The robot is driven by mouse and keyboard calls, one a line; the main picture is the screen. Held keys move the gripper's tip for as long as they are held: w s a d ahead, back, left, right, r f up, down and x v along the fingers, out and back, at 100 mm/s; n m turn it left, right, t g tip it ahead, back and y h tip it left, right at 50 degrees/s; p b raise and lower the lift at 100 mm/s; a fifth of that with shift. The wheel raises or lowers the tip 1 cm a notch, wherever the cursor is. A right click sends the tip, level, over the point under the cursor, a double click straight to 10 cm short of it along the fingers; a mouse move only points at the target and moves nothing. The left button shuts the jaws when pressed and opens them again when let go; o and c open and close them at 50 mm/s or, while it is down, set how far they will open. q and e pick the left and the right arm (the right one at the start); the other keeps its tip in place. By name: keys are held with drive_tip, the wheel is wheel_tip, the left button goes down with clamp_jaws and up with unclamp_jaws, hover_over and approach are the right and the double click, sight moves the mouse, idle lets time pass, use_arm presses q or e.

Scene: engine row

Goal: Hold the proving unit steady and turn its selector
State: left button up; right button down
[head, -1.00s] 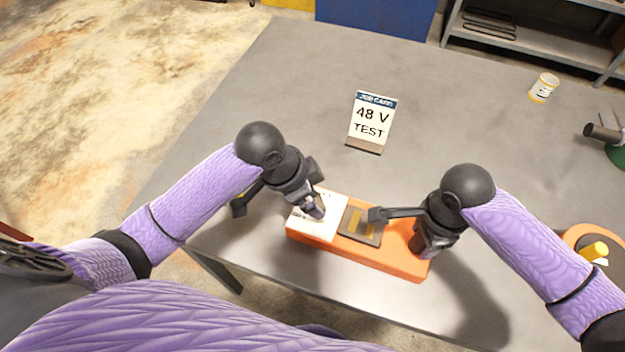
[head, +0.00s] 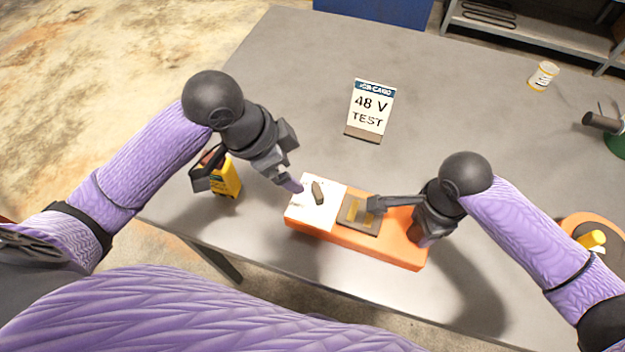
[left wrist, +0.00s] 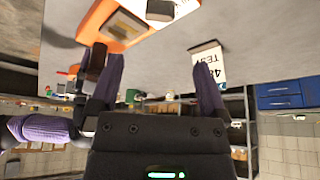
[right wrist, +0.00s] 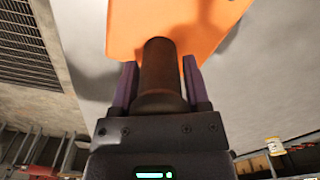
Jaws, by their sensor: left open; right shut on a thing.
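The proving unit (head: 385,252) is a long orange block on the table near its front edge. Its left end carries a white panel (head: 310,215) with a dark oblong selector (head: 318,193), which points obliquely. A grey plate with yellowish strips (head: 358,215) lies beside the panel. My left gripper (head: 292,186) is open and empty, above and left of the panel, apart from the selector. The left wrist view shows the selector (left wrist: 160,10) at its top edge, beyond the fingers. My right gripper (head: 424,236) is shut on the brown upright handle (right wrist: 160,75) at the unit's right end.
A yellow meter (head: 228,178) stands on the table behind my left forearm, partly hidden. A "48 V TEST" job card (head: 371,108) stands behind the unit. A white-yellow tin (head: 543,76) and an orange round thing with a yellow knob (head: 592,240) are at right. The table's middle is clear.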

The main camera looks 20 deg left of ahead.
sight(317, 190)
use_arm(q)
wheel_tip(317, 190, down, 3)
drive_tip(key=s+a+t+h, duration=0.2)
drive_tip(key=a+h, duration=0.1)
drive_tip(key=shift+t, duration=0.4)
drive_tip(key=x, duration=1.1)
drive_tip(key=shift+w+d, duration=0.1)
drive_tip(key=shift+d, duration=0.45)
drive_tip(key=c, duration=1.3)
drive_tip(key=shift+o, duration=0.2)
drive_tip(key=n+t+y, duration=0.1)
drive_tip(key=n, duration=0.1)
drive_tip(key=n+t+y, duration=0.1)
drive_tip(key=n, duration=0.1)
